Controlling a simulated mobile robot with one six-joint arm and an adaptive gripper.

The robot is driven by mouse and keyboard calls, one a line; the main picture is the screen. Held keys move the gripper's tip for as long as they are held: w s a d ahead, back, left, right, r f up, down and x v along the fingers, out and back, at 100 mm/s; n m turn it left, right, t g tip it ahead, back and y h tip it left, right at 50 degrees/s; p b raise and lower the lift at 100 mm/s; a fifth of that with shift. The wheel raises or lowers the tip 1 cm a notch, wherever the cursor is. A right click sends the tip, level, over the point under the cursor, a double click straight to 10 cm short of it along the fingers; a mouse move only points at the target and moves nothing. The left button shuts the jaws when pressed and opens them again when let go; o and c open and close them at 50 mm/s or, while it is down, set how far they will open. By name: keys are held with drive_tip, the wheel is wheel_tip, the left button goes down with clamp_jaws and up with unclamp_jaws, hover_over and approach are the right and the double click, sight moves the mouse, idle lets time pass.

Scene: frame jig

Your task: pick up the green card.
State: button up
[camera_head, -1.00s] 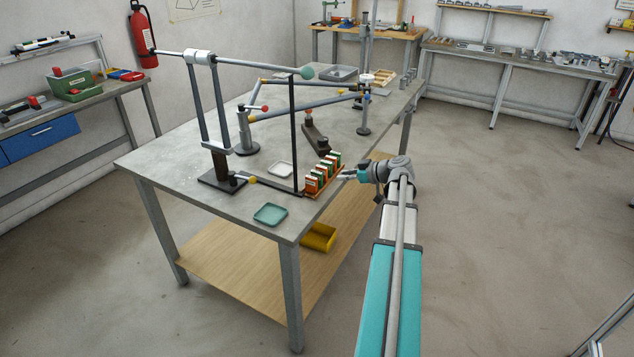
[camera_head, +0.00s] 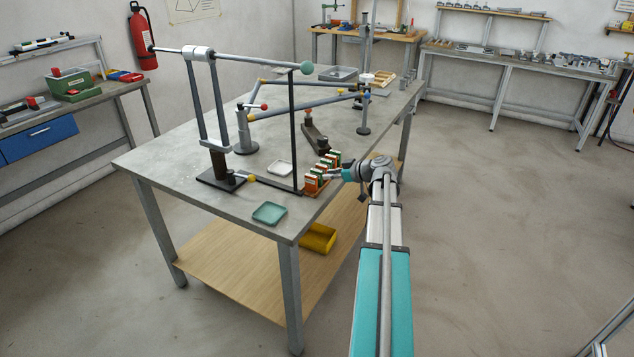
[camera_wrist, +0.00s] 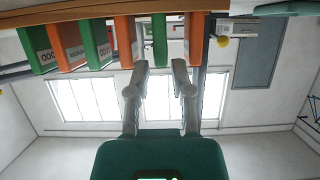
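A row of green and orange cards (camera_head: 322,172) stands in a small wooden rack (camera_head: 314,193) at the table's near right edge. In the wrist view the row hangs from the top. A narrow green card (camera_wrist: 160,40) lies in the middle, between an orange card (camera_wrist: 123,42) on its left and another orange card (camera_wrist: 196,38) on its right. My gripper (camera_wrist: 160,66) is open, its two fingers apart on either side of the middle green card's end. I cannot tell how far the fingers reach along it. In the head view my gripper (camera_head: 336,175) is at the row's right side.
A black upright post (camera_head: 293,130) stands just left of the rack. A dark clamp-like block (camera_head: 314,137) is behind the row. Floor to the right is free.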

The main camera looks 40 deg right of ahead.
drive_tip(key=shift+x, duration=1.3)
drive_tip(key=shift+b, duration=0.3)
drive_tip(key=shift+b+x, duration=1)
drive_tip(key=shift+x, duration=1.55)
clamp_jaws()
